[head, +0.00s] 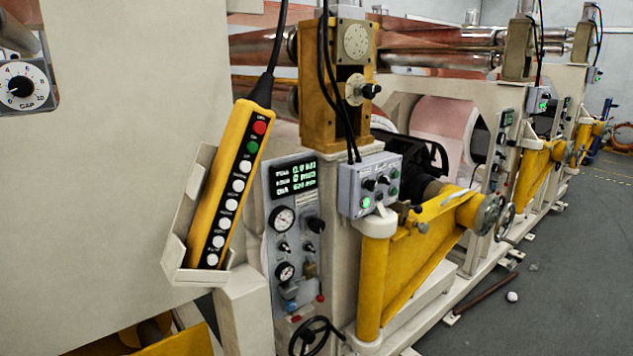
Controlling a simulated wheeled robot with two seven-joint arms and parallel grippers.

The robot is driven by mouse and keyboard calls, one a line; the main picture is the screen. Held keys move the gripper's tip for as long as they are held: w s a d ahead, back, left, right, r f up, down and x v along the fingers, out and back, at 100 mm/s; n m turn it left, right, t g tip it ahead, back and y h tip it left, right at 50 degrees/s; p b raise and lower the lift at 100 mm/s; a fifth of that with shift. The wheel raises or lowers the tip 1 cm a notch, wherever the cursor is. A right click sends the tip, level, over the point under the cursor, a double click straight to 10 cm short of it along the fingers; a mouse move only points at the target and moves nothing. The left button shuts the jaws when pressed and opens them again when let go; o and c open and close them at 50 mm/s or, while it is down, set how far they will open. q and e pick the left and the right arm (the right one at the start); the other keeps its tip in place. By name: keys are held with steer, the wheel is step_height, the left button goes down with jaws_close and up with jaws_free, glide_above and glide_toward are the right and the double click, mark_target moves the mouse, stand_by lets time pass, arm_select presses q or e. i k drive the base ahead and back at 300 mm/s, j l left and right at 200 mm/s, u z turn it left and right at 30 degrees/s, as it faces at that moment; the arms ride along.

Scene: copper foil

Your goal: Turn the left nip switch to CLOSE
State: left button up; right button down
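A small grey control box (350,185) is mounted near the middle of the head view, below the yellow roller block. Its front carries small black switches, the left one (370,184) and another just to its right (383,180), with green buttons or lamps around them. One green lamp (366,202) at the lower left is lit. The labels are too small to read, so I cannot tell which switch is the nip switch or how it is set. Neither of my grippers is in view.
A yellow pendant (236,165) with a row of buttons sits in a cream holder left of the box. A yellow arm (415,250) juts out at right. The grey floor (575,270) is mostly clear, with a rod (484,297) on it.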

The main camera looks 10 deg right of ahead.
mark_target(369, 185)
steer(key=l+u, duration=0.1)
steer(key=u, duration=0.25)
steer(key=i+l+u, duration=0.1)
steer(key=u, duration=0.25)
steer(key=i+l+u, duration=0.15)
steer(key=l+u, duration=0.25)
steer(key=l, duration=0.6)
steer(key=l+u, duration=0.35)
steer(key=l, duration=1.9)
steer(key=l+u, duration=0.1)
steer(key=l, duration=1.25)
steer(key=k, duration=0.05)
